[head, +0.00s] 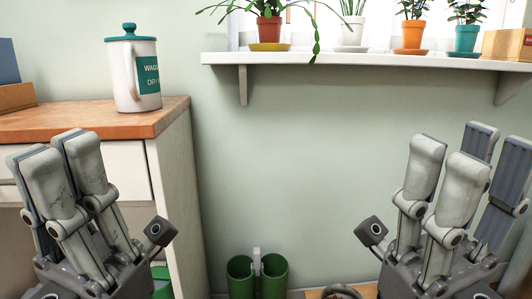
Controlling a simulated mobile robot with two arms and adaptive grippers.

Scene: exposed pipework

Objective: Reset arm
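My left gripper (57,160) is at the lower left, in front of the wooden-topped cabinet. Its fingers point up and lean left, lying close together with no clear gap and nothing visible between them. My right gripper (468,160) is at the lower right, in front of the green wall below the shelf. Its fingers point up and stand apart, with the dark pads of the far fingers showing. It is open and empty. Neither gripper visibly touches anything. Most of both arms is outside the view.
A cabinet (165,122) on the left carries a white jar (122,85) with a teal lid. A white shelf (360,61) holds several potted plants and a wooden box (507,45). Green cups (272,276) stand low in the middle. The wall area between the grippers is clear.

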